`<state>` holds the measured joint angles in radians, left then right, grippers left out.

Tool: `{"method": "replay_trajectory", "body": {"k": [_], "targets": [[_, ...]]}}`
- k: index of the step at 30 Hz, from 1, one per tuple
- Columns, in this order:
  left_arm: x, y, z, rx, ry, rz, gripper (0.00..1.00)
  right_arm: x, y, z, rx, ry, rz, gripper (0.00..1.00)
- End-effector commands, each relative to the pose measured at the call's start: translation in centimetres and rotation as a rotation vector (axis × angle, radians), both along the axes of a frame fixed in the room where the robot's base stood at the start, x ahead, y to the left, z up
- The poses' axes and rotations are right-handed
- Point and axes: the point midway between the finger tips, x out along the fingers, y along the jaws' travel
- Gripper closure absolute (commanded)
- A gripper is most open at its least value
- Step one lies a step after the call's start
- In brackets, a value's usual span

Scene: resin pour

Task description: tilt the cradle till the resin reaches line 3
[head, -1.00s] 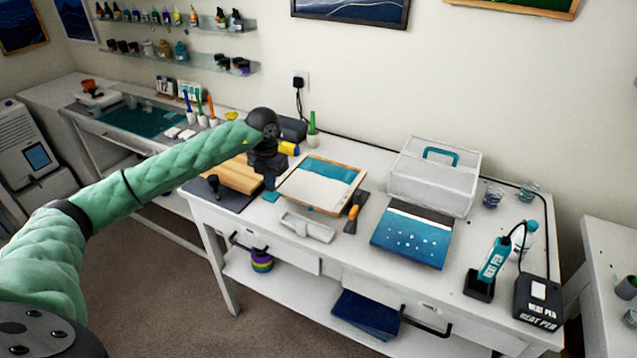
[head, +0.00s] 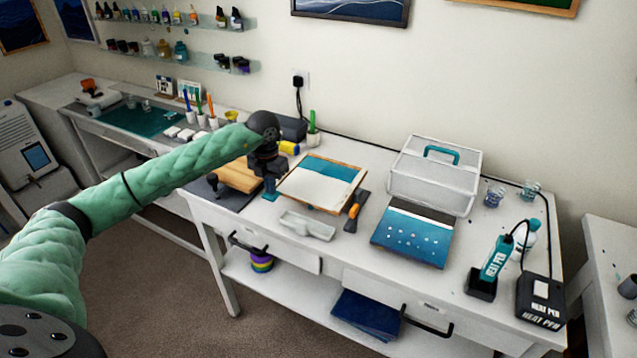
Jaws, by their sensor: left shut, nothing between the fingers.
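The cradle carries a wooden-framed panel (head: 321,190), teal along its far part and white nearer me. The teal edge runs across the panel. Numbered lines on it are too small to make out. The panel looks slightly tilted, its far side higher. My left gripper (head: 269,189) is shut and empty, pointing down close to the panel's left edge; I cannot tell whether it touches. My wrist and fingers hide part of what lies behind them. My right gripper is not in view.
A white tray (head: 307,226) and an orange-handled tool (head: 353,211) lie in front. A blue panel (head: 412,236), a white case (head: 434,177) and a heat pen (head: 494,260) stand to the right. A wooden board (head: 239,177) lies left of my gripper.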

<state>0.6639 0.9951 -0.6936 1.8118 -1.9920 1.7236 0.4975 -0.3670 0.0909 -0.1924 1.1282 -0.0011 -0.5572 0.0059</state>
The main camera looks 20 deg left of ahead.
Motion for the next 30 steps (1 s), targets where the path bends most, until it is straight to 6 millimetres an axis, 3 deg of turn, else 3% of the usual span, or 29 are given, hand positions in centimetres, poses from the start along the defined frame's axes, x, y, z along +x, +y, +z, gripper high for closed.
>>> {"method": "replay_trajectory", "body": {"k": [30], "targets": [[0.0, 0.0, -1.9, 0.0, 0.001, 0.0, 1.0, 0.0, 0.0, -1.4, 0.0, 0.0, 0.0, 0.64]]}}
